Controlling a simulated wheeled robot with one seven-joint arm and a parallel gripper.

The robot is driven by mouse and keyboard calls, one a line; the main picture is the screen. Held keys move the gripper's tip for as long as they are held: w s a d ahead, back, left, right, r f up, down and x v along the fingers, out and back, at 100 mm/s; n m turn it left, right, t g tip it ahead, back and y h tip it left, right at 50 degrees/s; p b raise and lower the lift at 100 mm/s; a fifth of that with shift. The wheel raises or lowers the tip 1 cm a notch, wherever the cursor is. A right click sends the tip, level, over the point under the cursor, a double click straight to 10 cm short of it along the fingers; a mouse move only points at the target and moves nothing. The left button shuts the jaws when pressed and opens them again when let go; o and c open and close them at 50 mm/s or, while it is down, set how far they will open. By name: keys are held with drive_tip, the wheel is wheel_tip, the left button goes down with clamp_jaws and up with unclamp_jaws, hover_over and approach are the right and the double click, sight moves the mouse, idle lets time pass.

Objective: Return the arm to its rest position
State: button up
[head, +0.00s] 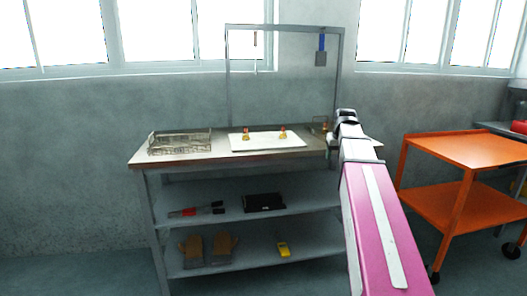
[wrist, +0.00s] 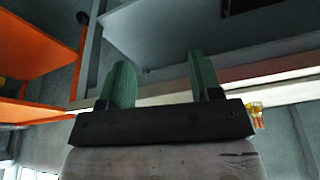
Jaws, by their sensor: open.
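My arm reaches up from the lower right in the head view, its end near the right end of a workbench (head: 190,152). My gripper (head: 332,140) shows there as a small dark shape, mostly hidden by the wrist. In the wrist view, my gripper (wrist: 158,68) has two green fingers spread apart with nothing between them. The bench frame and a grey shelf (wrist: 180,35) show beyond the fingers in the wrist view, which appears turned over.
A wire basket (head: 180,142) and a white board (head: 268,141) with small brass-and-red pieces lie on the bench. Tools hang from a frame (head: 285,27) above it. Shelves below hold several items. An orange cart (head: 465,150) stands at right, near my arm.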

drive_tip(key=s+a+f+g, duration=0.1)
drive_tip(key=s+a+f, duration=0.2)
drive_tip(key=s+f, duration=0.4)
drive_tip(key=s+a+f+g, duration=0.1)
drive_tip(key=s+a+f, duration=0.3)
drive_tip(key=f, duration=1.2)
drive_tip(key=s+a+f+g, duration=0.1)
drive_tip(key=s+a+f, duration=0.3)
drive_tip(key=s+f, duration=0.6)
drive_tip(key=shift+f, duration=0.95)
drive_tip(key=shift+s+a, duration=0.1)
